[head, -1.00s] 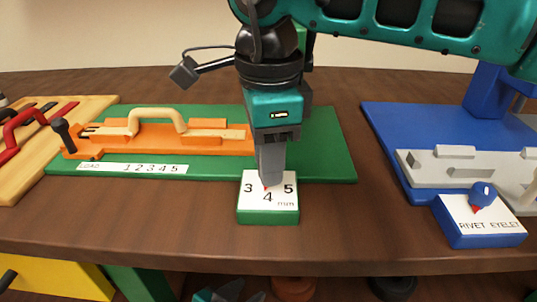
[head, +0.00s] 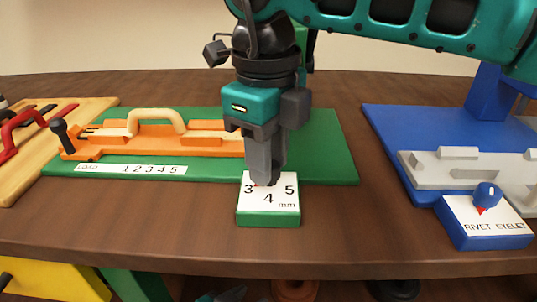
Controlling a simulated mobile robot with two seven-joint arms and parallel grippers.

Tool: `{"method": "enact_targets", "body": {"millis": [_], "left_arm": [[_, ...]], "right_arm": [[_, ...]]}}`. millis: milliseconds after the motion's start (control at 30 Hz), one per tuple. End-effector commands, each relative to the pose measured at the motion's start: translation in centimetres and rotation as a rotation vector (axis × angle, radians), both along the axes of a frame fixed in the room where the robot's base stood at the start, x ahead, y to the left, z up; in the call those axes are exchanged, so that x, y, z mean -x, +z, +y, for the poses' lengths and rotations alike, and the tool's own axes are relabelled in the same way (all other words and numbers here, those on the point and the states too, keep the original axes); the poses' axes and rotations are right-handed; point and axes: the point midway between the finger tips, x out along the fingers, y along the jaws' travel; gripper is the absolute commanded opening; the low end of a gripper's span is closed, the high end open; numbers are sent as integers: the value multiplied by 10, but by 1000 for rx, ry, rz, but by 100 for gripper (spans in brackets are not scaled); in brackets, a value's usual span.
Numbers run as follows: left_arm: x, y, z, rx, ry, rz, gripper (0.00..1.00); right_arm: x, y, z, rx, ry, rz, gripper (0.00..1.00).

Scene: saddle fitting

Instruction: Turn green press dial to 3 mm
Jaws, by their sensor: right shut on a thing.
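The green press dial box (head: 268,217) stands at the table's front middle, with a white face marked 3, 4, 5 and mm. My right gripper (head: 268,182) points straight down and is shut on the dial knob, which its fingers hide. A bit of the red pointer (head: 257,184) shows at the left of the fingers, just beside the 3. Its exact setting is hard to tell behind the fingers. A small teal and dark part at the bottom edge seems to be my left gripper (head: 222,297); its fingers cannot be made out.
Behind the dial lies a green base (head: 325,150) with an orange fixture (head: 200,144) and a scale strip marked 1 to 5. At right is a blue press (head: 410,135) with a rivet/eyelet dial (head: 487,228). A wooden board (head: 30,165) lies at left.

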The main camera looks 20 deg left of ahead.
Motion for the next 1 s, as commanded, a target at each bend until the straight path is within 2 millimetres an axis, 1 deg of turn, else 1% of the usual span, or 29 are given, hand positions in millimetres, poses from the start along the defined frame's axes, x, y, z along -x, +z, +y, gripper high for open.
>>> {"method": "enact_targets", "body": {"millis": [233,633,667,900,1000], "left_arm": [[-1,1,-1,1,-1,-3,44],[-1,1,-1,2,-1,-4,44],[-1,1,-1,2,-1,-4,44],[-1,1,0,1,0,-4,44],[-1,1,0,1,0,-4,44]], "right_arm": [[0,0,0,0,-48,-2,1],[0,1,0,0,-54,-1,1],[0,1,0,0,-54,-1,33],[0,0,0,0,-53,-1,56],[0,0,0,-1,-52,0,57]]}}
